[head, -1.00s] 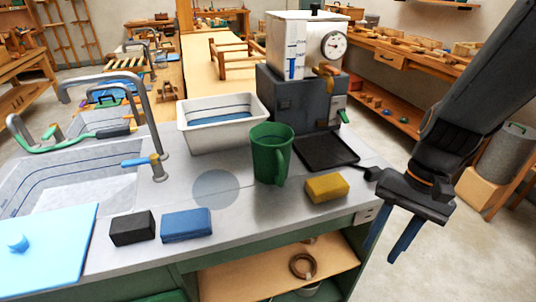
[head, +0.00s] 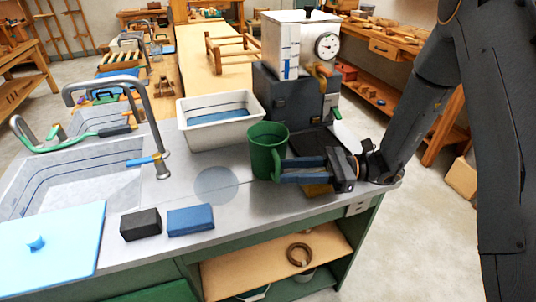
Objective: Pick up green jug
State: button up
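The green jug (head: 264,146) stands upright on the grey counter, with its handle (head: 278,164) on the right side. My gripper (head: 284,171) reaches in from the right, low over the counter. Its two blue fingers point left with a gap between them, so it looks open. The fingertips are at the lower part of the handle; I cannot tell whether they touch it or stand around it.
A yellow sponge (head: 318,190) lies mostly hidden under my gripper. Behind the jug are a white basin (head: 188,128) and a dark machine (head: 290,100) with a gauge. Black and blue blocks (head: 190,220) lie front left, near the sink (head: 80,178). The counter left of the jug is clear.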

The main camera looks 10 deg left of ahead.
aim_at(270, 157)
jog(key=shift+p+x, duration=0.3)
jog(key=shift+x, duration=0.7)
jog(key=a, duration=0.1)
jog(key=a+r+p, duration=0.1)
jog(key=s+a+p, duration=0.1)
jog(key=a, duration=0.1)
jog(key=shift+r, duration=0.15)
jog(key=shift+s+a+p, duration=0.15)
jog(key=shift+a+p, duration=0.15)
jog(key=shift+a, duration=0.3)
jog(key=shift+c, duration=0.2)
grip_shut()
